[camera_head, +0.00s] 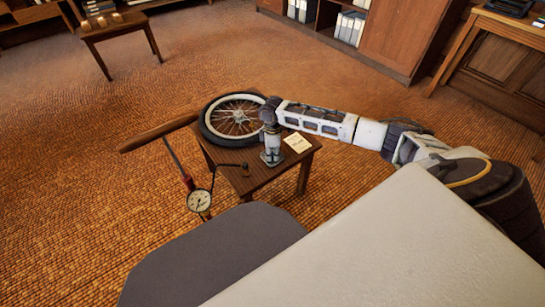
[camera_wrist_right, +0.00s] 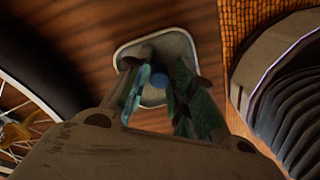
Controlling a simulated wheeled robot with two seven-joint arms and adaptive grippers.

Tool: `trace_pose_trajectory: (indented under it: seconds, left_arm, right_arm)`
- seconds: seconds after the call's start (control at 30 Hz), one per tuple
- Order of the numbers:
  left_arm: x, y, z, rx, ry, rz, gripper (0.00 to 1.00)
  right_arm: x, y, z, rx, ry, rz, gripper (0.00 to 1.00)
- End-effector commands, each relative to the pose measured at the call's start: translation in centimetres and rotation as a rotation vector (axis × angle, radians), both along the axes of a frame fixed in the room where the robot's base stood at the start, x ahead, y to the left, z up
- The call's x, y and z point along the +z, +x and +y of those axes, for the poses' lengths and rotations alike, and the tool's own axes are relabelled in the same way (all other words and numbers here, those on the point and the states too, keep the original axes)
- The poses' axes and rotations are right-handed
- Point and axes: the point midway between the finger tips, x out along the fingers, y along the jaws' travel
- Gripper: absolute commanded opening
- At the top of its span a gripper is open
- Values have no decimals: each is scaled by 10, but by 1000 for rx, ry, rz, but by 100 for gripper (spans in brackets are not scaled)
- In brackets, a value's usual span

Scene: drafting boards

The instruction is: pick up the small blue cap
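The small blue cap (camera_wrist_right: 159,80) lies in a pale shallow dish (camera_wrist_right: 184,45) on the wooden table, seen in the right wrist view. My right gripper (camera_wrist_right: 158,72) is open, with its green-padded fingers on either side of the cap. The cap looks closer to the right-hand finger; I cannot tell whether they touch. In the head view my right gripper (camera_head: 272,156) points down over the small table (camera_head: 262,181), and I cannot make out the cap there. My left gripper is not in view.
A spoked wheel (camera_head: 232,119) lies on the table's far left, close to my gripper. A cream card (camera_head: 297,142) lies to the right. A dark cranked piece (camera_head: 232,166) lies at the front left. A pump with a gauge (camera_head: 199,200) stands beside the table.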

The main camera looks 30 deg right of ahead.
Motion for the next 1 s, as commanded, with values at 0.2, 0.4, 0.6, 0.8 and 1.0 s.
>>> trace_pose_trajectory:
  seconds: [0.2,0.4,0.6,0.8,1.0]
  left_arm:
    - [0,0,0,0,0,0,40]
    - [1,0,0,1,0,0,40]
    - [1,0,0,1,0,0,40]
    - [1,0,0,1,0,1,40]
    - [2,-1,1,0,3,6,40]
  right_arm:
    - [0,0,0,0,0,0,24]
    - [0,0,0,0,0,0,24]
    - [0,0,0,0,0,0,11]
    - [0,0,0,0,0,0,11]
    - [4,0,0,0,0,0,11]
